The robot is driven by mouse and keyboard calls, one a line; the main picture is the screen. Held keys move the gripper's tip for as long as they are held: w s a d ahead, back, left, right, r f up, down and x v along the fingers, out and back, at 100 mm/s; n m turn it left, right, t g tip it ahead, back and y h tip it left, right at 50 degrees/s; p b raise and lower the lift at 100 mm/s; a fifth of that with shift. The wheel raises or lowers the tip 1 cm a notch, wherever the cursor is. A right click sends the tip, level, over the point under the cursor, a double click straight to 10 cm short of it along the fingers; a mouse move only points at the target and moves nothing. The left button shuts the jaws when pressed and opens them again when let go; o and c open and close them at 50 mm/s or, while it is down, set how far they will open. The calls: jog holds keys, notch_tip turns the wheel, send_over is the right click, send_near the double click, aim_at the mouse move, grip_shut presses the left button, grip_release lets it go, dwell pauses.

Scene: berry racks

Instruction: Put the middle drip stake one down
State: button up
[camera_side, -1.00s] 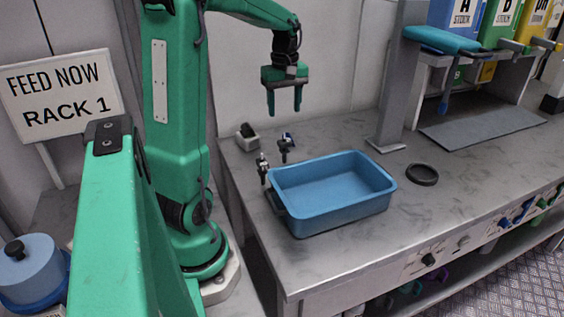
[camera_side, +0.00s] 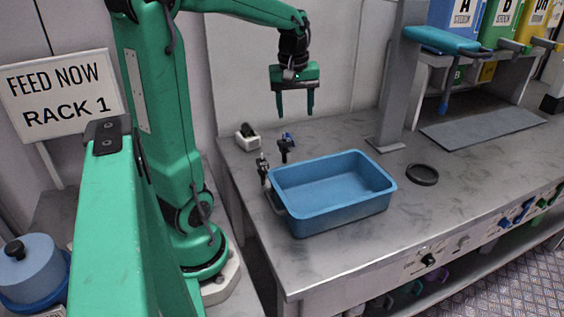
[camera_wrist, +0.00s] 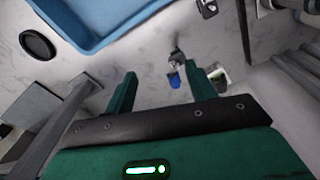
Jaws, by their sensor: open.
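Three small upright fittings, which look like the drip stakes, stand in a row left of the blue tray. The middle one (camera_side: 284,151) is dark, with a blue part (camera_side: 289,138) just behind it; the blue part also shows between my fingers in the wrist view (camera_wrist: 174,80). The front one (camera_side: 263,172) is dark and grey beside the tray's left wall. The back one is a white block with a dark top (camera_side: 247,138). My gripper (camera_side: 296,114) is open and empty, pointing down, well above the bench behind the tray. Whether any fitting is fixed cannot be told.
The blue tray (camera_side: 330,215) is empty on the grey bench. A black ring (camera_side: 422,175) lies to its right, near a grey post (camera_side: 395,95). A dispenser stand with a grey mat (camera_side: 482,127) is farther right.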

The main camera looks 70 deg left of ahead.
jog(key=s+d+m+t, duration=0.2)
jog(key=s+d+m, duration=0.2)
jog(key=d+m, duration=0.3)
jog(key=s+d+m+t, duration=0.2)
jog(key=s+d+m, duration=0.2)
jog(key=d+m, duration=0.3)
jog(key=d, duration=0.5)
jog(key=shift+r+m+t+h, duration=0.3)
jog(key=shift+r, duration=0.1)
